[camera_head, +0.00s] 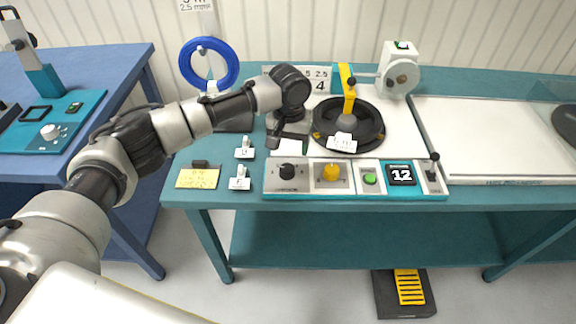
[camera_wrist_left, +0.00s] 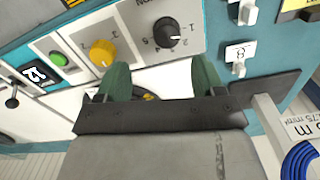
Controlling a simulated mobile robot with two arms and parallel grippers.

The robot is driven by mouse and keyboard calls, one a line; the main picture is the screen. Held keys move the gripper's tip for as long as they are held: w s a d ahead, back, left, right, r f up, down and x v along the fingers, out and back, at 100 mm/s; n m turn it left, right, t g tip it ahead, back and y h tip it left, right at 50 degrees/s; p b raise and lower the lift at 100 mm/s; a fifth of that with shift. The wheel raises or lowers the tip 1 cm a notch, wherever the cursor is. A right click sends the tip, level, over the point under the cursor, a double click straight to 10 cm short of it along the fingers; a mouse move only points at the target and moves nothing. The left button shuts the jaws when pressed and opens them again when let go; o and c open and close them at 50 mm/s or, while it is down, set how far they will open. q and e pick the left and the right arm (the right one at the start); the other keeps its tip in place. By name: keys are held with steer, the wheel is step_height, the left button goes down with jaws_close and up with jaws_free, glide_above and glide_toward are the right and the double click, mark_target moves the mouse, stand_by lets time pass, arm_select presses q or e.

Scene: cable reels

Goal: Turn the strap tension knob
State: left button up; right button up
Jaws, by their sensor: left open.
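A control panel (camera_head: 312,188) on the teal table's front edge carries a black knob (camera_head: 287,172) with a numbered dial and a yellow knob (camera_head: 331,173). I cannot read which knob is for strap tension. The left wrist view also shows the black knob (camera_wrist_left: 166,32) and the yellow knob (camera_wrist_left: 102,52). My left gripper (camera_head: 288,138) is just behind the panel, above the table. In the left wrist view its two green fingers (camera_wrist_left: 160,84) are apart and empty, close to the black knob but seemingly not touching it. My right gripper is not in view.
A green button (camera_head: 370,179), a display reading 12 (camera_head: 401,175) and a lever (camera_head: 433,170) share the panel. A black reel (camera_head: 370,130) stands behind it. Small white tags and a yellow note (camera_head: 198,179) lie left. A white knob (camera_head: 49,131) is on the blue table.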

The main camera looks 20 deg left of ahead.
mark_target(287, 168)
arm_select(q)
steer(key=f, duration=0.6)
steer(key=a+f, duration=0.1)
steer(key=f, duration=0.2)
steer(key=shift+w+f+p, duration=0.3)
steer(key=shift+w+f, duration=0.05)
steer(key=c, duration=0.9)
